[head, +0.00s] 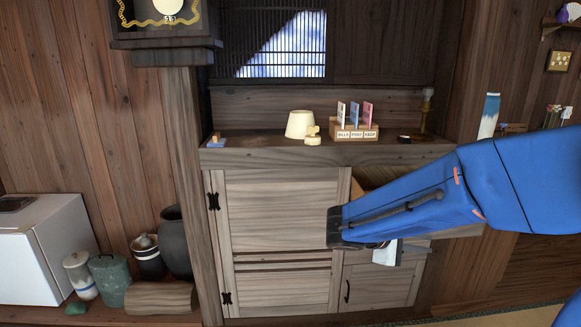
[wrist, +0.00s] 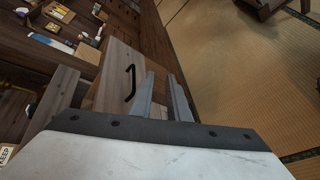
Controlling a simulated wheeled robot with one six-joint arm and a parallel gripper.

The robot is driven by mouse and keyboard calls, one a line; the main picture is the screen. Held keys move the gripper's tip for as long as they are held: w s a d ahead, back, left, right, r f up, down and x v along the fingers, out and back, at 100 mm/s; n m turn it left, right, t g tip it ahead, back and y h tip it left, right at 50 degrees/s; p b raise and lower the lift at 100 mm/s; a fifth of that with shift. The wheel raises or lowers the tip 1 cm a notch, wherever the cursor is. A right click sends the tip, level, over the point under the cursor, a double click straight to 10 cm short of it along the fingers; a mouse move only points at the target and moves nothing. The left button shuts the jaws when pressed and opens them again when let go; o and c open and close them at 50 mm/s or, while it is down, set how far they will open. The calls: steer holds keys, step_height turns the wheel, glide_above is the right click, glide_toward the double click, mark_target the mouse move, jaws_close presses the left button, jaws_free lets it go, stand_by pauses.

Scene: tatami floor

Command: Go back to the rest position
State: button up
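My gripper (wrist: 160,82) shows in the wrist view with its two grey fingers apart and nothing between them. In the head view my blue arm reaches in from the right, and my gripper (head: 415,248) shows partly below it, in front of the wooden cabinet (head: 280,205). A drawer front with a black handle (wrist: 130,82) is just left of the fingers in the wrist view. The fingers look clear of the handle. The drawer (head: 368,178) appears pulled out in the head view, mostly hidden behind my arm.
The cabinet top holds a lampshade (head: 299,123), a sorter with cards (head: 355,132) and a candlestick (head: 425,110). Jars (head: 110,278) and a white box (head: 45,250) stand at left. Open tatami (wrist: 240,70) lies right of my gripper in the wrist view.

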steer(key=s+f+m+g+y, duration=0.1)
steer(key=s+f+m+y, duration=0.2)
steer(key=s, duration=0.6)
steer(key=s+f+m+g+y, duration=0.1)
steer(key=s+m+y, duration=0.2)
steer(key=s+y, duration=0.45)
steer(key=s+a+m+t+y, duration=0.2)
steer(key=s+a+m+t, duration=0.1)
steer(key=s+a, duration=0.3)
steer(key=shift+a+r, duration=0.4)
